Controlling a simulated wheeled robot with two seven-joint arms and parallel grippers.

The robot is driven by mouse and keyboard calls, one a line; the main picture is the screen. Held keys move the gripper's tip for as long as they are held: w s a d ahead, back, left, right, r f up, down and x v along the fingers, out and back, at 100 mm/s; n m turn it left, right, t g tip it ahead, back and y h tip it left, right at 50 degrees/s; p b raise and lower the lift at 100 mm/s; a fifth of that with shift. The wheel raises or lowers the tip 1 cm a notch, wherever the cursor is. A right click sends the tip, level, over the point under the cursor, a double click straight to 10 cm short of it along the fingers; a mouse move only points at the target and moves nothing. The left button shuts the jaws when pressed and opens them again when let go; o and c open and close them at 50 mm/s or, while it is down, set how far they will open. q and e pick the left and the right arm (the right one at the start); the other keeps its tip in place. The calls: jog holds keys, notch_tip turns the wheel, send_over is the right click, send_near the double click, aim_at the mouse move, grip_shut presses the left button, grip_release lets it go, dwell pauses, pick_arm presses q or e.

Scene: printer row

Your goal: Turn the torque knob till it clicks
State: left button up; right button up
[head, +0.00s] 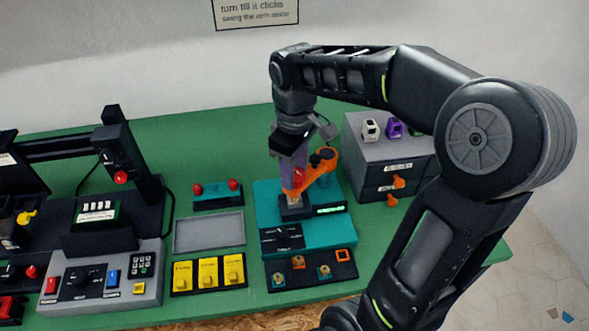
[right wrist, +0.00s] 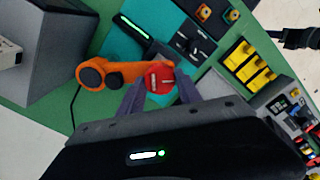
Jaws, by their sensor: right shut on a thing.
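The red torque knob (head: 298,174) sits by the orange arm (head: 322,170) of the teal device (head: 272,222). The knob, with a pale mark across its face, also shows in the right wrist view (right wrist: 158,82). My right gripper (head: 292,178) reaches down from above, its purple fingers shut on the knob, one on each side. In the right wrist view the fingers (right wrist: 160,93) flank the knob, and the orange arm (right wrist: 120,72) extends to the left. The fingers hide part of the knob in the head view. My left gripper is not in view.
A grey drawer cabinet (head: 381,152) with orange handles stands right of the device. A plate with small orange and teal parts (head: 313,274), yellow switches (head: 208,273) and an empty grey tray (head: 208,232) lie nearby. A black printer (head: 118,155) stands left. Open green table lies behind.

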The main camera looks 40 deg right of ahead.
dwell(0.3)
jog(key=o, duration=1.4)
jog(key=shift+c, duration=0.2)
jog(key=shift+r, duration=3.95)
